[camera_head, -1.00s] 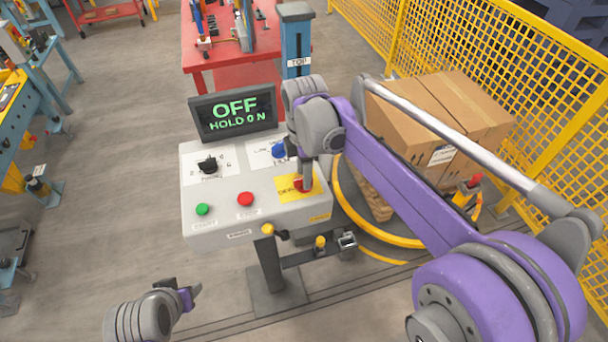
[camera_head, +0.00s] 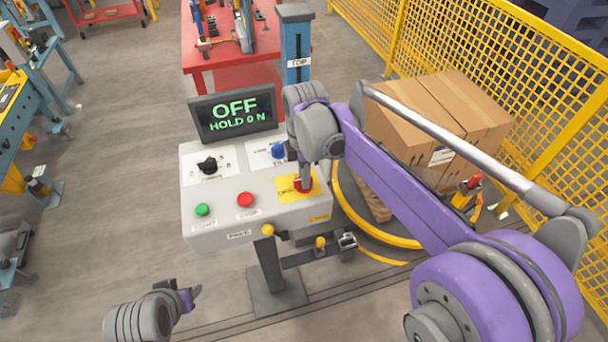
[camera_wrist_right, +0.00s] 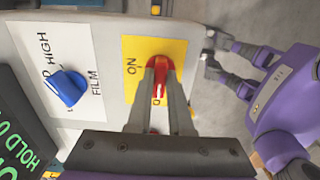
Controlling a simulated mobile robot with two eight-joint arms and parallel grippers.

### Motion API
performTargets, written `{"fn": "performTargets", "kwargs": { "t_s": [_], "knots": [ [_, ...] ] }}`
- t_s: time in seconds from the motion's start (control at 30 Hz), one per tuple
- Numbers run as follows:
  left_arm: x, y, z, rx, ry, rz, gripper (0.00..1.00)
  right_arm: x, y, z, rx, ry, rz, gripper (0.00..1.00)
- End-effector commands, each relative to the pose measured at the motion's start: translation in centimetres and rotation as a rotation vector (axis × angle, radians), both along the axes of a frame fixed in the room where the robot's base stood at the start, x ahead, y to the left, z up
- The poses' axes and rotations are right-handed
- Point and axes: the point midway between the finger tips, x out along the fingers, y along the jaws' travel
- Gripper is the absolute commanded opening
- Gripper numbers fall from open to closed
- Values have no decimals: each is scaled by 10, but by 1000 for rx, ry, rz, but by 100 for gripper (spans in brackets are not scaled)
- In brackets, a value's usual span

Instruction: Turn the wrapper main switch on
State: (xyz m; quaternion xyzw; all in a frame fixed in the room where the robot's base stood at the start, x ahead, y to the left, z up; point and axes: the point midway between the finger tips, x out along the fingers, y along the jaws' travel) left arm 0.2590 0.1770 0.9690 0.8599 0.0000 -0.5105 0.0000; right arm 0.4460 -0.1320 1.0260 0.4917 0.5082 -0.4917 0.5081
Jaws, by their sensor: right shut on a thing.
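The wrapper main switch is a red rotary handle (camera_wrist_right: 158,80) on a yellow plate (camera_wrist_right: 130,85), at the right of a grey control box (camera_head: 215,228). In the wrist view ON is printed left of the handle; another label below is mostly hidden by the fingers. My right gripper (camera_head: 304,182) comes down from above, its two fingers on either side of the red handle, shut on it. The display (camera_head: 233,112) reads OFF and HOLD 0 N. My left gripper (camera_head: 192,294) is at the lower left, away from the box; its jaw opening is unclear.
The box also carries a black knob (camera_head: 208,165), a blue knob (camera_wrist_right: 66,88), a green button (camera_head: 202,209) and a red button (camera_head: 245,199). Cartons (camera_head: 440,115) stand on the turntable at right, beside a yellow fence (camera_head: 480,50).

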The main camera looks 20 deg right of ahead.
Motion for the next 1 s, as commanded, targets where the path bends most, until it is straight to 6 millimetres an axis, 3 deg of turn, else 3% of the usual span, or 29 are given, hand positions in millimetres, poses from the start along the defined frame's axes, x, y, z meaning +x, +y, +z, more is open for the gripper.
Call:
{"fn": "performTargets", "kwargs": {
  "t_s": [0.37, 1.0],
  "knots": [
    [-1, 0, -2, 0, 2, 0, 50, 0, 0, 0, 0, 0, -117, 0],
    [-4, 0, -9, 0, 7, 0, 50, 0, 0, 0, 0, 0, -696, 0]
  ]
}}
